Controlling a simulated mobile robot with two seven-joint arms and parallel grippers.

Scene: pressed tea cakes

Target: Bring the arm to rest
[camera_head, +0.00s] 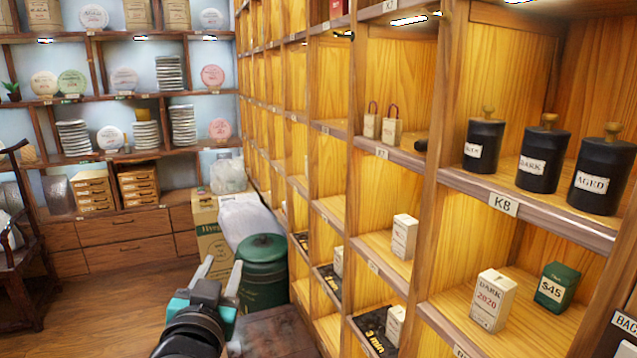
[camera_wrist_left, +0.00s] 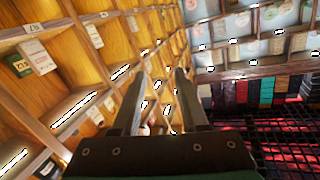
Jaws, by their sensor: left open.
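My left gripper (camera_head: 221,275) reaches in from the bottom of the head view, in front of the wooden cubby shelf (camera_head: 440,180). Its two grey fingers point up and stand apart. In the left wrist view the left gripper (camera_wrist_left: 158,98) shows both fingers spread with nothing between them. It appears clear of the shelf and holds nothing. My right gripper is not in either view.
A green lidded bin (camera_head: 263,275) stands just beyond the gripper, with a cardboard box (camera_head: 211,235) behind it. Black canisters (camera_head: 538,158) and small boxes (camera_head: 492,300) sit in the cubbies at right. Open wooden floor (camera_head: 120,300) lies at left.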

